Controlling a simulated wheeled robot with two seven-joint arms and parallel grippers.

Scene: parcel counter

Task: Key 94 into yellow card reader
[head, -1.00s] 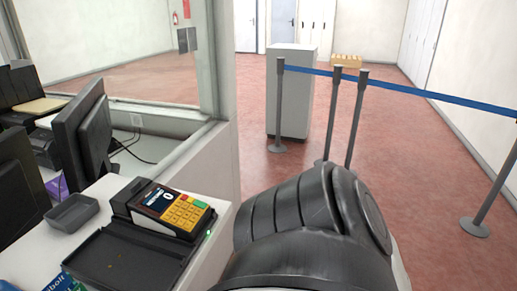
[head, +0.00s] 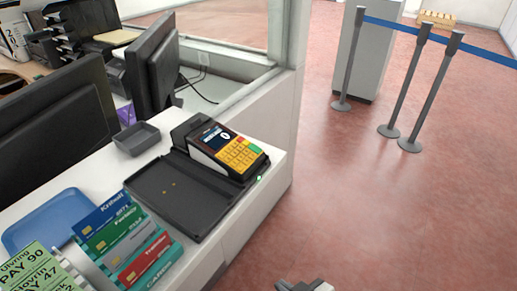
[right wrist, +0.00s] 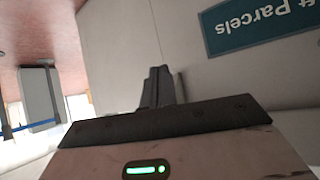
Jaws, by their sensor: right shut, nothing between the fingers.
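The yellow card reader (head: 228,148) has a yellow keypad (head: 240,155) with red and green keys. Its small dark screen (head: 214,137) seems to show a 0. It sits at the back right of a black tray (head: 180,195) on the white counter. My right gripper (head: 304,286) is just cut by the bottom edge of the head view, low over the floor side and well apart from the reader. In the right wrist view its fingers (right wrist: 158,85) are shut and empty, pointing along a pale wall. My left gripper is not in view.
Several bank cards (head: 125,245) stand in a rack left of the tray, near green pay slips (head: 35,270) and a blue tray (head: 50,220). A small grey dish (head: 136,138) and monitors (head: 152,75) stand behind. Barrier posts (head: 405,85) stand at right; open floor lies before them.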

